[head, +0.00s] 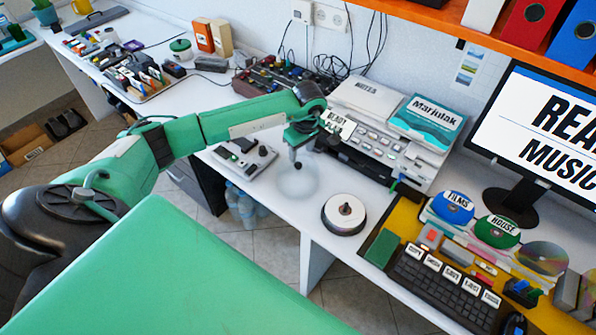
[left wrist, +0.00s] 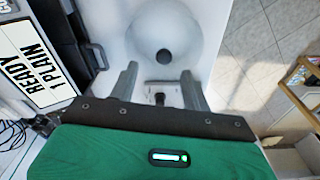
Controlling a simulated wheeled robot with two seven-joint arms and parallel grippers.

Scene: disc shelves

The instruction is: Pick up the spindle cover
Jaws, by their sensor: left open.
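The spindle cover (head: 297,183) is a clear, see-through dome with a dark knob on top, standing on the white desk. In the left wrist view the cover (left wrist: 188,28) is at the top centre, its dark knob ahead of the fingers. My left gripper (head: 298,148) is just above the knob in the head view. In the left wrist view the left gripper (left wrist: 160,76) is open, its two grey fingers apart with nothing clearly held. Whether a finger touches the cover is unclear. My right gripper is not in view.
A disc spindle (head: 344,214) stands to the right of the cover, near the desk edge. A small grey device (head: 245,155) is to the left. A disc machine (head: 385,135) stands behind with a "READY" display. A keyboard (head: 442,288) lies at the lower right.

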